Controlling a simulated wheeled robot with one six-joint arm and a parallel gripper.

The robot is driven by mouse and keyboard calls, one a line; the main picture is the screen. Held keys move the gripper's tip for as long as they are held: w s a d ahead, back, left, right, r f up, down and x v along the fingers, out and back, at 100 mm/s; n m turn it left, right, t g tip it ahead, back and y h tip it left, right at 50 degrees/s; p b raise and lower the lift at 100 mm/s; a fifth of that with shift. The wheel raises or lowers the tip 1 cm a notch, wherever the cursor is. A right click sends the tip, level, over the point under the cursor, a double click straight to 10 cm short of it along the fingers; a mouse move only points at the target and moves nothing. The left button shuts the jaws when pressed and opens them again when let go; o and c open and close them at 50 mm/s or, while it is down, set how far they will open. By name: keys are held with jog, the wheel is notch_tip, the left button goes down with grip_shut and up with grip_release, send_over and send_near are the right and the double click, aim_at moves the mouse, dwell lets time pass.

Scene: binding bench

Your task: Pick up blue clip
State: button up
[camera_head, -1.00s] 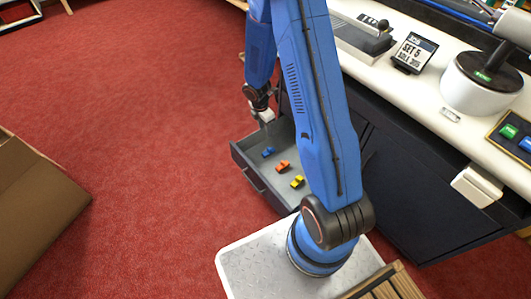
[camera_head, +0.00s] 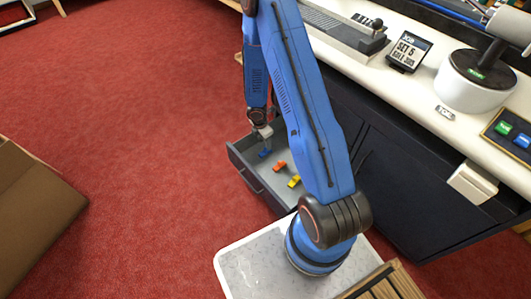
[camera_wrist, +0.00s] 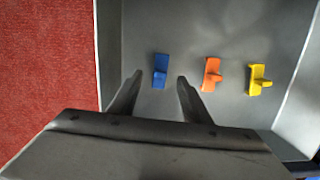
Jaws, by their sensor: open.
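The blue clip (camera_wrist: 160,71) lies on the floor of an open grey drawer (camera_head: 250,182), at the left of a row of clips in the wrist view. It also shows in the head view (camera_head: 264,154), just below my gripper (camera_head: 262,134). In the wrist view my gripper (camera_wrist: 159,80) is open, with its two fingers spread left and right of the blue clip's line. Nothing is between the fingers that I can see as held. Whether the fingertips are level with the clip or still above it, I cannot tell.
An orange clip (camera_wrist: 211,74) and a yellow clip (camera_wrist: 258,79) lie right of the blue one in the drawer. The drawer walls stand around them. The dark cabinet (camera_head: 390,190) and white bench top (camera_head: 425,95) are to the right. Red carpet (camera_head: 130,110) is open at left.

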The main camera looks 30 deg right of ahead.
aim_at(265, 148)
jog(key=shift+d+f, duration=0.15)
jog(key=shift+f, duration=1.45)
jog(key=shift+d+f, duration=0.1)
jog(key=shift+f, duration=1.45)
grip_shut()
jog(key=shift+r, duration=0.2)
